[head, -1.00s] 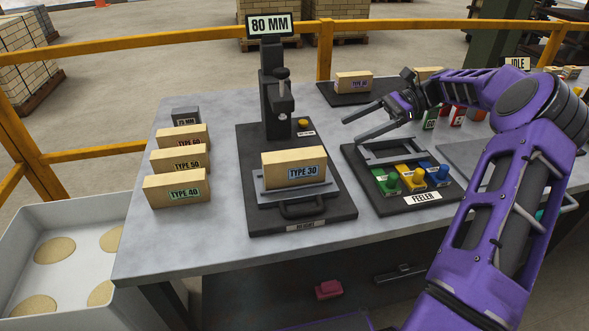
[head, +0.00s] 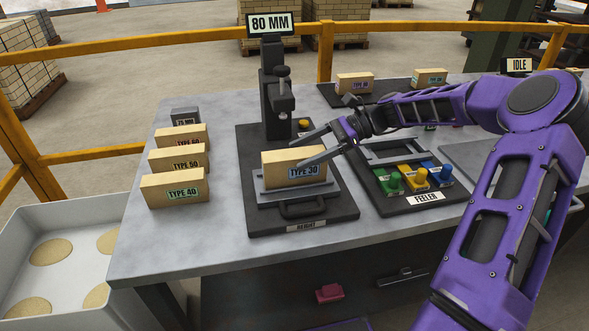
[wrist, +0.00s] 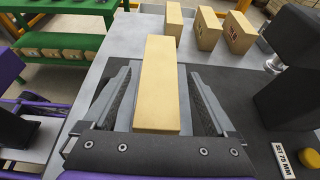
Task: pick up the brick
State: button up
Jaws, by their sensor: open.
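A tan brick labelled TYPE 30 (head: 300,165) rests on the grey plate (head: 268,192) of the height gauge; it also shows in the wrist view (wrist: 158,85). My gripper (head: 312,147) is open, with one finger along the brick's front side and the other along its back side. In the wrist view my gripper (wrist: 158,100) has its fingers on both sides of the brick, with gaps visible.
Bricks labelled TYPE 40 (head: 174,190), TYPE 50 (head: 180,160) and another (head: 183,137) stand at the left. A white bin (head: 70,218) stands left of the table.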

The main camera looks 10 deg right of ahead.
jog(key=shift+x, duration=1.35)
jog(key=c, duration=1.3)
